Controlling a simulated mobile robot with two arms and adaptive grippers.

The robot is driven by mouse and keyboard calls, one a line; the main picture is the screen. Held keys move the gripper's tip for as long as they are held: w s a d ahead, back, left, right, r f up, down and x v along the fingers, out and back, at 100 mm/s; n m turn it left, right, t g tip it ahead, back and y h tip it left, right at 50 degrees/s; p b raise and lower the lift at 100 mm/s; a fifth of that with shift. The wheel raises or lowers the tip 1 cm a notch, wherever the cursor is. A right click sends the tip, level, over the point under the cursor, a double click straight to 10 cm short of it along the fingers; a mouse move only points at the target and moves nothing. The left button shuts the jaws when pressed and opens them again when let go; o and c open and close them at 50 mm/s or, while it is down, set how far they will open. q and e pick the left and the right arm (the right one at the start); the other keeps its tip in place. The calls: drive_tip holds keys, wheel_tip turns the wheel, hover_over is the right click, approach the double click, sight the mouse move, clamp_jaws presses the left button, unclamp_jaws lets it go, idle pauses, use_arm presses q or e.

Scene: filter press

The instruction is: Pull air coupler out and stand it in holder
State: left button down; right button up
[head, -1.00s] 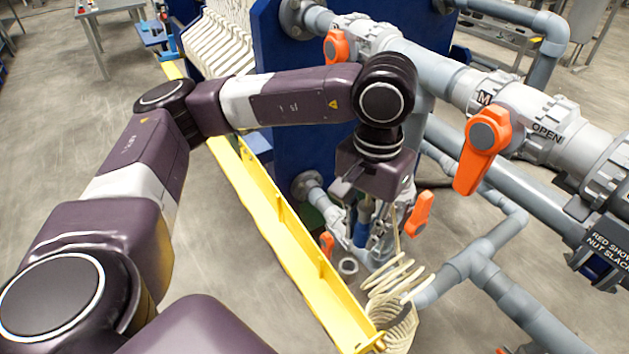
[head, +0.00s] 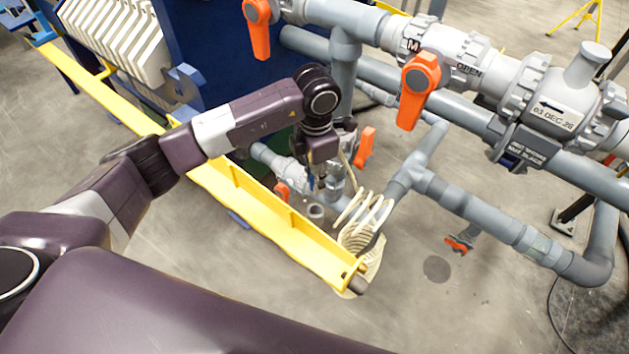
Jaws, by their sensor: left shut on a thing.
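My left gripper (head: 316,178) points down among the lower grey pipes, just beyond the yellow rail. It is shut on the air coupler, which is mostly hidden by the fingers; a small blue part (head: 311,184) shows at the fingertips. A cream coiled hose (head: 362,218) hangs to the right of the gripper, with a strand rising beside it. A small grey round cup (head: 315,211), which looks like the holder, sits just below the gripper by the rail. I cannot tell whether the coupler touches anything below. My right gripper is not in view.
The yellow rail (head: 262,212) runs diagonally in front of the gripper. Orange valve handles (head: 365,147) and (head: 283,192) stand close on both sides. A grey pipe (head: 480,212) runs to the right. The floor at the lower right is clear.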

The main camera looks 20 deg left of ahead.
use_arm(q)
wheel_tip(320, 180, down, 2)
drive_tip(key=n, duration=0.3)
drive_tip(key=shift+s+d+f+p, duration=0.1)
drive_tip(key=shift+d+f+p, duration=0.05)
drive_tip(key=shift+p, duration=0.25)
drive_tip(key=shift+f+n, duration=0.35)
drive_tip(key=shift+n, duration=0.45)
drive_tip(key=shift+s+f+n, duration=0.1)
drive_tip(key=shift+f+n, duration=0.2)
drive_tip(key=shift+f, duration=0.1)
wheel_tip(320, 180, down, 5)
drive_tip(key=b, duration=0.3)
drive_tip(key=shift+f+b, duration=0.35)
drive_tip(key=shift+b, duration=0.05)
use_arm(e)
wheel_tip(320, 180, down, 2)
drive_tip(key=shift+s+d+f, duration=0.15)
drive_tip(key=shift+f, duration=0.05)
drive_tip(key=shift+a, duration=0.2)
use_arm(q)
drive_tip(key=shift+f, duration=0.25)
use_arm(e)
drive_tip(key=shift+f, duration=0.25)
